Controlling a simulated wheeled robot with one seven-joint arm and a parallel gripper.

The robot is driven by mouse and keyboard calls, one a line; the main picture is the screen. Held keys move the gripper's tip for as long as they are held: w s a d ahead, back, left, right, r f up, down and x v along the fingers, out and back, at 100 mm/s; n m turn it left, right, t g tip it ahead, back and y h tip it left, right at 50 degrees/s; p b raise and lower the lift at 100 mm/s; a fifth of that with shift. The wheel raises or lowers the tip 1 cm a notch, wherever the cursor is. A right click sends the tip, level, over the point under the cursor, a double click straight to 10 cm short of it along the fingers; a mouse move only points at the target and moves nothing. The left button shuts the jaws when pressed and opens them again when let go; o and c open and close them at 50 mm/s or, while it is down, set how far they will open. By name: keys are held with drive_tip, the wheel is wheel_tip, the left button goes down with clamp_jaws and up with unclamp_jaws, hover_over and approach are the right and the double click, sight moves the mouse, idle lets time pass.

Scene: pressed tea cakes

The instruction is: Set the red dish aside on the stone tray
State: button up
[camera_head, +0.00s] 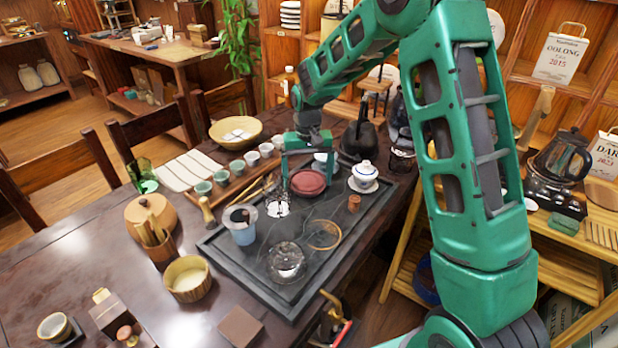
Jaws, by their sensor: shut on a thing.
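The red dish (308,184) is a small round reddish-brown piece in the head view, over the far part of the dark stone tray (232,262). My gripper (307,177) reaches down from above, its green fingers on either side of the dish, and is shut on it. I cannot tell whether the dish touches the tray or hangs just above it.
On the tray stand a white lidded bowl (364,175), a blue-white cup (241,226), glass vessels (286,260) and a small brown cylinder (354,203). A black kettle (360,138) stands behind. The tray's near right is bare.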

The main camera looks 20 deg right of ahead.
sight(308, 181)
drive_tip(key=o, duration=1.2)
drive_tip(key=shift+c, duration=0.2)
drive_tip(key=shift+r, duration=0.1)
wheel_tip(308, 181, up, 12)
drive_tip(key=shift+d, duration=0.1)
